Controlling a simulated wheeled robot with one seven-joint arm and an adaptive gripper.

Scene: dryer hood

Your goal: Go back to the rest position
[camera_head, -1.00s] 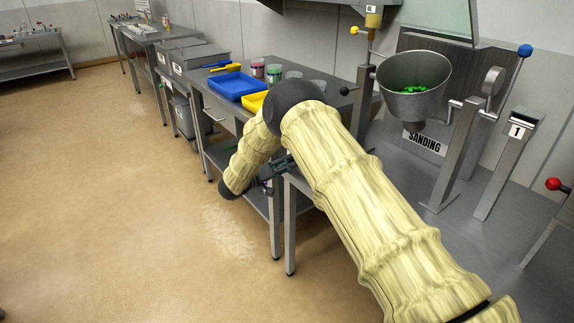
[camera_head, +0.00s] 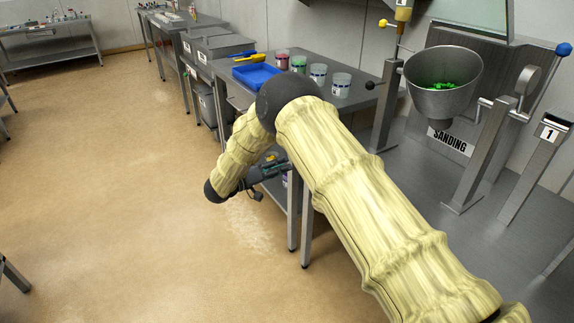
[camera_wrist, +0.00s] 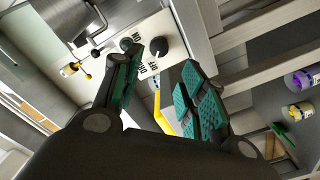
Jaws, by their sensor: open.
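My arm in its pale yellow cover is folded in the head view, with the elbow near the middle. My gripper (camera_head: 272,170) is partly hidden behind the arm and sits beside the workbench legs, below the bench top. In the wrist view my gripper (camera_wrist: 155,85) shows two black fingers with green pads spread apart, with nothing between them.
A steel hopper (camera_head: 445,75) with green pieces stands on the sanding station at right. The bench (camera_head: 345,112) carries a blue tray (camera_head: 256,74) and several cups (camera_head: 341,84). The floor (camera_head: 110,170) at left is clear. Purple and yellow containers (camera_wrist: 302,80) show in the wrist view.

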